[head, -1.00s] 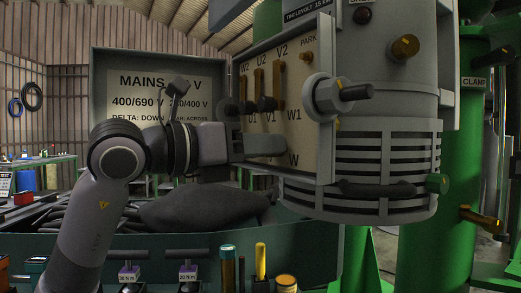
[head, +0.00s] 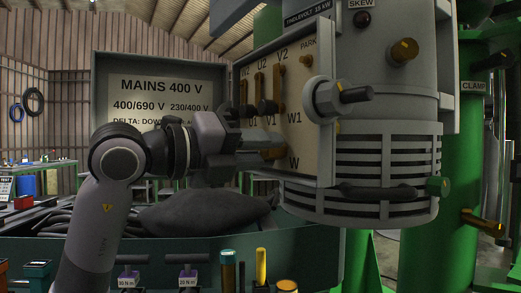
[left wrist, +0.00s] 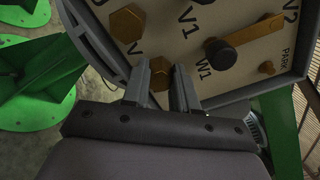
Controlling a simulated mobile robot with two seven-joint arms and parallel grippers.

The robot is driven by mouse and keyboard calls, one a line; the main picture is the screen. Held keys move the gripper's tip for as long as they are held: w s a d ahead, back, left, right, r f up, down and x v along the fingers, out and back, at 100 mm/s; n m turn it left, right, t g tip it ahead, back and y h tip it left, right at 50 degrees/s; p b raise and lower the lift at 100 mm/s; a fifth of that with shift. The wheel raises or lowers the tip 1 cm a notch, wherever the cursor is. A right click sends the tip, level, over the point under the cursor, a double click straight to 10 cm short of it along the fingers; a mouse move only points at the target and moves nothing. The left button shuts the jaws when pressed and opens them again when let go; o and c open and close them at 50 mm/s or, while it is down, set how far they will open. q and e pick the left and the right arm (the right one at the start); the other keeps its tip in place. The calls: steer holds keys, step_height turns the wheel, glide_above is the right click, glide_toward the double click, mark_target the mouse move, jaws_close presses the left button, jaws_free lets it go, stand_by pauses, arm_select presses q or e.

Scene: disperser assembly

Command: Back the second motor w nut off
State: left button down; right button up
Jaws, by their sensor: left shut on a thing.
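The terminal board (head: 294,105) sits in the open box on the grey motor housing, with printed W, V1 and W1 labels. My left gripper (head: 262,140) reaches the lower part of the board from the left. In the left wrist view its two fingers (left wrist: 163,88) stand on either side of a brass hex nut (left wrist: 160,73), the motor W nut, and are shut on it. In the head view brass (head: 272,153) shows just below the fingers, beside the W label. Another brass nut (left wrist: 128,24) is apart from the fingers. My right gripper is not in view.
A dark green bin (head: 210,250) stands below.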

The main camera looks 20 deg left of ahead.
arm_select(q)
steer(key=shift+a+r, duration=0.15)
steer(key=shift+r, duration=0.05)
stand_by(0.4)
steer(key=c, duration=0.9)
jaws_free()
steer(key=shift+f, duration=0.1)
steer(key=v, duration=0.7)
steer(key=shift+b, duration=0.4)
